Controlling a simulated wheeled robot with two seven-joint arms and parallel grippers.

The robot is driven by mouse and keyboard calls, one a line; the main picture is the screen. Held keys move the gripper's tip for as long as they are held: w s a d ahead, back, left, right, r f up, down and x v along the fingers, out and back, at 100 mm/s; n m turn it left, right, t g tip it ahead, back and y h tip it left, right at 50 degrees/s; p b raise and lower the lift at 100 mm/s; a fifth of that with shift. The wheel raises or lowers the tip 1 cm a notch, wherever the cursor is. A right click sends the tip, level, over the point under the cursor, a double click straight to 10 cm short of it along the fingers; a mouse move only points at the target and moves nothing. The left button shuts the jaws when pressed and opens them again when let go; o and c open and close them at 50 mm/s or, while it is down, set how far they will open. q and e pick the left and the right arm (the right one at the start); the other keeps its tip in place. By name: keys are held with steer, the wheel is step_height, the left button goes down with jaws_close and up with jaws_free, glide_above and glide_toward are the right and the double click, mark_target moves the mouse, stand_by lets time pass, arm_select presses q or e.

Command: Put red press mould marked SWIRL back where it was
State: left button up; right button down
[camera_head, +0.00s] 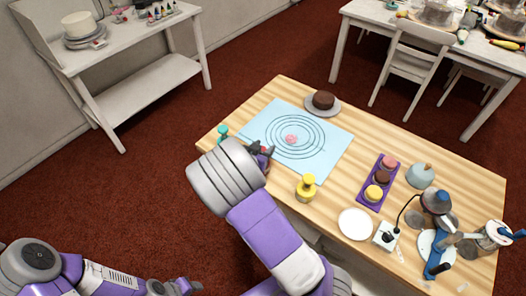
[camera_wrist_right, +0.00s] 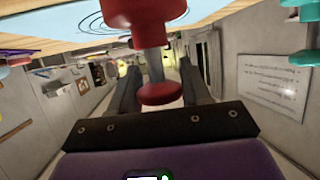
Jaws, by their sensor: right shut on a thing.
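The red press mould (camera_wrist_right: 150,14) is held in my right gripper (camera_wrist_right: 158,78), with its stem between the two dark fingers and a round red end (camera_wrist_right: 160,94) below. In the head view my right gripper (camera_head: 261,151) is over the left front edge of the blue mat, and only a little red of the mould shows there. Any SWIRL mark is not readable. A teal press mould (camera_head: 223,130) stands left of the gripper, and a yellow one (camera_head: 306,187) stands to its right. My left gripper (camera_head: 172,288) is low at the bottom left, away from the table.
The blue mat (camera_head: 327,155) has printed rings and a pink piece (camera_head: 291,139) at the centre. A chocolate cake (camera_head: 323,99) sits on a plate behind it. A purple tray (camera_head: 364,192), white plate (camera_head: 356,224) and a blue-handled device (camera_head: 437,255) occupy the right side.

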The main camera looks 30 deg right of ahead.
steer(key=shift+f, duration=0.2)
steer(key=c, duration=0.5)
jaws_free()
